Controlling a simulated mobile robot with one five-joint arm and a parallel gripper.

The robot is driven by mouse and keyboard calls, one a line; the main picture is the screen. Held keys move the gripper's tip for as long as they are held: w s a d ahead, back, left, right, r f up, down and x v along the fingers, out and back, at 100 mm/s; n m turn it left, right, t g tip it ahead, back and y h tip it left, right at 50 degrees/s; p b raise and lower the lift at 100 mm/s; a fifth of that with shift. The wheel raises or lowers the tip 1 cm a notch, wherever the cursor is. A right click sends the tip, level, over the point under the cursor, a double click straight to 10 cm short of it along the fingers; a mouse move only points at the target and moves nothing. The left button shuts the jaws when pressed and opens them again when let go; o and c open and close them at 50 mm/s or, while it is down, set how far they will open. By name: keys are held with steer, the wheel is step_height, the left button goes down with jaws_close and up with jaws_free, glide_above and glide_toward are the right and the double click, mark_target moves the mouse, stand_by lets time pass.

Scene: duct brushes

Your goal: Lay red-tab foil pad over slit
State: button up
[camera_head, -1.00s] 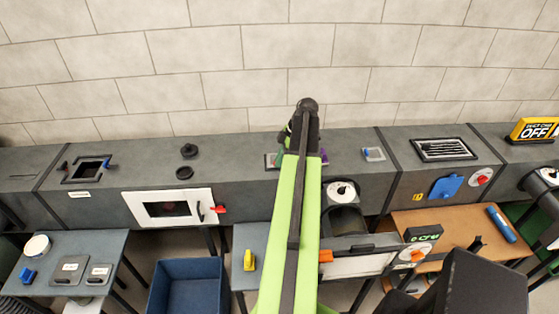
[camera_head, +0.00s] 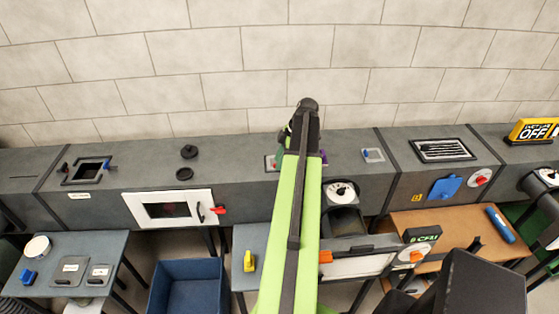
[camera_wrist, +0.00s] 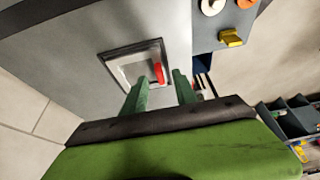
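In the wrist view, a square silvery-grey pad (camera_wrist: 128,68) with a dark border lies on the grey duct. A red tab (camera_wrist: 158,73) stands on its right side. My gripper (camera_wrist: 161,77) has two green fingers set apart, with the red tab appearing in the gap between them. I cannot tell whether they touch it. In the head view, my arm hides most of this spot; a small pale edge (camera_head: 270,162) shows left of my gripper (camera_head: 302,138). A thin dark line (camera_head: 22,177) on the far-left duct top looks like a slit; I cannot tell for certain.
The duct run has a square opening (camera_head: 88,170), black knobs (camera_head: 189,152), a white-framed hatch (camera_head: 170,208) and a grille (camera_head: 442,150). In front stand a blue bin (camera_head: 188,286), a left table (camera_head: 105,245) with labelled pads, and an orange-brown bench (camera_head: 455,222).

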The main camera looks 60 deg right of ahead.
steer(key=p+v, duration=1.5)
steer(key=v, duration=0.1)
steer(key=shift+r, duration=0.4)
steer(key=shift+d, duration=0.15)
